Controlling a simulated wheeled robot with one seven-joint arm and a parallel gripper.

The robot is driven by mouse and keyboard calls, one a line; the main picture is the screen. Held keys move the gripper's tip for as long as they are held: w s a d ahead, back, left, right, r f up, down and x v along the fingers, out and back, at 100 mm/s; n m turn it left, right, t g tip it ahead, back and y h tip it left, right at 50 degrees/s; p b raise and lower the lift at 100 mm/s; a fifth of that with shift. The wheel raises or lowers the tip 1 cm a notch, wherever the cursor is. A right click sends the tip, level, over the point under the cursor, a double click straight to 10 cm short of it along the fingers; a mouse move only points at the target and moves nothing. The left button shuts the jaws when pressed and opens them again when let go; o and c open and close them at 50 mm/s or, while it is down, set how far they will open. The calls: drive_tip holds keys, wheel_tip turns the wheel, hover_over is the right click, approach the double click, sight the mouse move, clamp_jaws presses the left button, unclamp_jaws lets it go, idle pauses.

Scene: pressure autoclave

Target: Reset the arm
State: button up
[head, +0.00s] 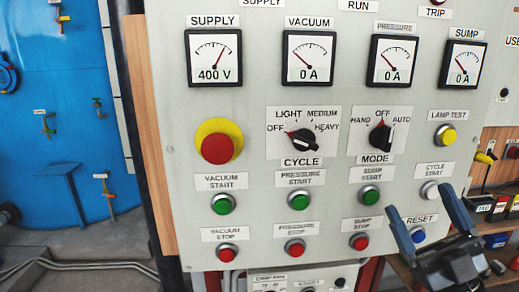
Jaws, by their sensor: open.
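My gripper (420,200) is at the lower right, in front of the control panel (260,150). Its two blue-grey fingers are spread apart and point up, with nothing between them that I can see held. The blue button (418,236) under the RESET label shows between the fingers, just right of the left finger. I cannot tell how far the fingers are from the panel. The white CYCLE START button (429,190) also shows between the fingertips.
The panel carries a red emergency stop (217,147) on yellow, a CYCLE knob (302,141), a MODE knob (380,137), green and red buttons, and several gauges. A blue tank (62,110) stands at the left. Shelves with small boxes (494,240) are at the right.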

drive_tip(key=s+a+f+m+h, duration=0.3)
drive_tip(key=s+f+m+h, duration=0.3)
drive_tip(key=s+m+h, duration=0.25)
drive_tip(key=s+a+f+m+h, duration=0.4)
drive_tip(key=s+f+m+h, duration=0.3)
drive_tip(key=s+m+h, duration=0.15)
drive_tip(key=s+d+f+n+g+y, duration=0.1)
drive_tip(key=s+g, duration=0.3)
drive_tip(key=s, duration=0.6)
drive_tip(key=s+d+f+n+g+y, duration=0.1)
drive_tip(key=s+g, duration=0.4)
drive_tip(key=s, duration=0.6)
drive_tip(key=shift+s+f+n, duration=0.15)
drive_tip(key=shift+f+n, duration=0.35)
drive_tip(key=shift+f, duration=0.35)
drive_tip(key=shift+c, duration=0.2)
